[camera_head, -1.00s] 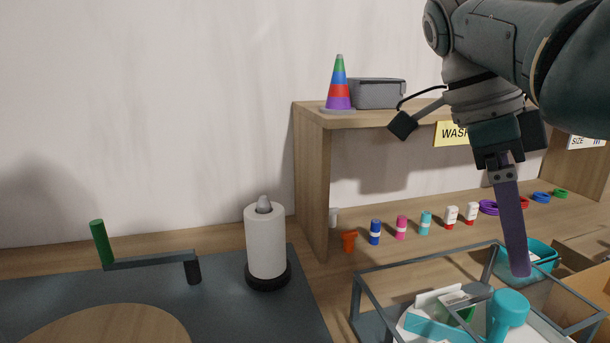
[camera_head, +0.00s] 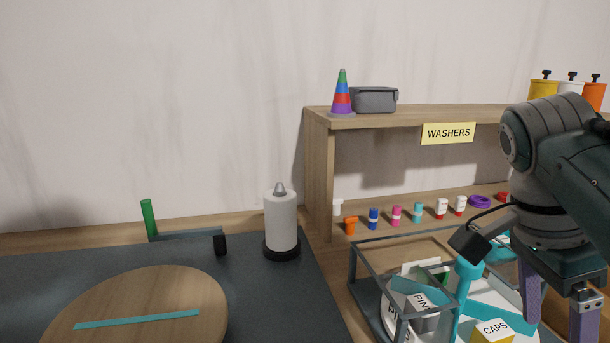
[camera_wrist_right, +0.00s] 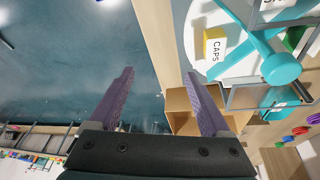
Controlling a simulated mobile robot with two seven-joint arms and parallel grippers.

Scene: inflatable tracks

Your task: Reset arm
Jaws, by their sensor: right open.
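My right gripper (camera_head: 556,300) comes in from the right in the head view, pointing down beside the metal-framed bin. Its two purple fingers show in the right wrist view (camera_wrist_right: 160,100), spread apart with nothing between them. The right arm (camera_head: 560,150) reaches in front of the right part of the shelf. My left arm and gripper are not in view.
A grey-framed bin (camera_head: 352,268) holds teal parts and a yellow CAPS box (camera_head: 492,331) close to the gripper. A wooden shelf (camera_head: 318,180) carries a striped cone (camera_head: 342,95). A paper roll (camera_head: 281,220) and round board (camera_head: 150,295) are left.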

